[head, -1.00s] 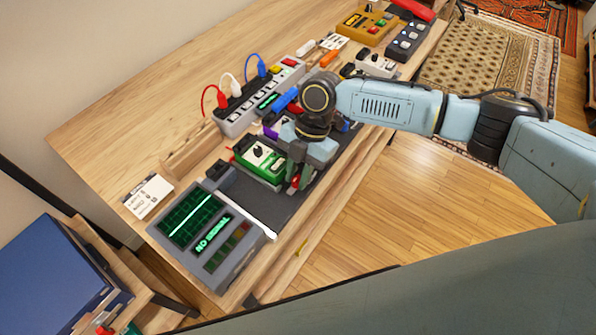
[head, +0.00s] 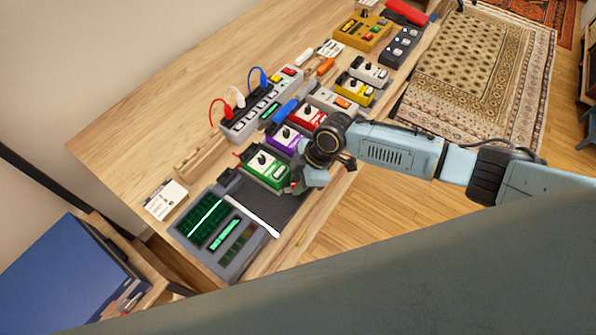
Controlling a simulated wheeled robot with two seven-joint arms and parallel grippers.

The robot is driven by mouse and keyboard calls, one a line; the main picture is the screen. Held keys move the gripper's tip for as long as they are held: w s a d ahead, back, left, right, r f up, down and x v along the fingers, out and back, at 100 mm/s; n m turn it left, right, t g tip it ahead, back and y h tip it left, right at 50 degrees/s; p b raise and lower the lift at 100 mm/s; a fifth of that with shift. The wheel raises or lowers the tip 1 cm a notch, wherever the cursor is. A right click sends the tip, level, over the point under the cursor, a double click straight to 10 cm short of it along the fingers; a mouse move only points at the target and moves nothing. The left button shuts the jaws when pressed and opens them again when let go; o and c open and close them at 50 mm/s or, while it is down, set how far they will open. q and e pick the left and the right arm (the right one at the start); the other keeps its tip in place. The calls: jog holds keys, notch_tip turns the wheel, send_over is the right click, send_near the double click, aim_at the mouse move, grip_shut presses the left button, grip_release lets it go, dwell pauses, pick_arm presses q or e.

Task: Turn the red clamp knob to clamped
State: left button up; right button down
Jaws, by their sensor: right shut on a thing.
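My right gripper (head: 300,183) reaches in from the right and points down at the front edge of the workbench, beside the green pedal (head: 265,168). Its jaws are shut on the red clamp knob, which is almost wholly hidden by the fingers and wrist. I cannot read the knob's angle or any clamped marking. My left gripper is not in view.
A power strip (head: 262,104) with plugged cables stands behind. A grey screen unit (head: 226,262) is at the near left.

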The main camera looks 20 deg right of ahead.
jog(key=m+p, duration=0.1)
jog(key=p, duration=0.1)
jog(key=m+t+p, duration=0.1)
jog(key=m+p, duration=0.1)
jog(key=m+t+h+p, duration=0.1)
jog(key=m+p, duration=0.1)
jog(key=shift+s+a+r, duration=0.1)
jog(key=shift+s+r, duration=0.1)
jog(key=shift+r, duration=0.05)
jog(key=shift+f+m+t+h+p, duration=0.15)
jog(key=shift+m+t+h+p, duration=0.3)
jog(key=shift+m+p, duration=1.4)
jog(key=shift+m, duration=0.25)
jog(key=c, duration=1.5)
grip_release()
jog(key=shift+c, duration=0.2)
jog(key=shift+s+r, duration=0.2)
jog(key=shift+r, duration=0.25)
jog(key=v, duration=1.2)
jog(key=shift+s, duration=0.2)
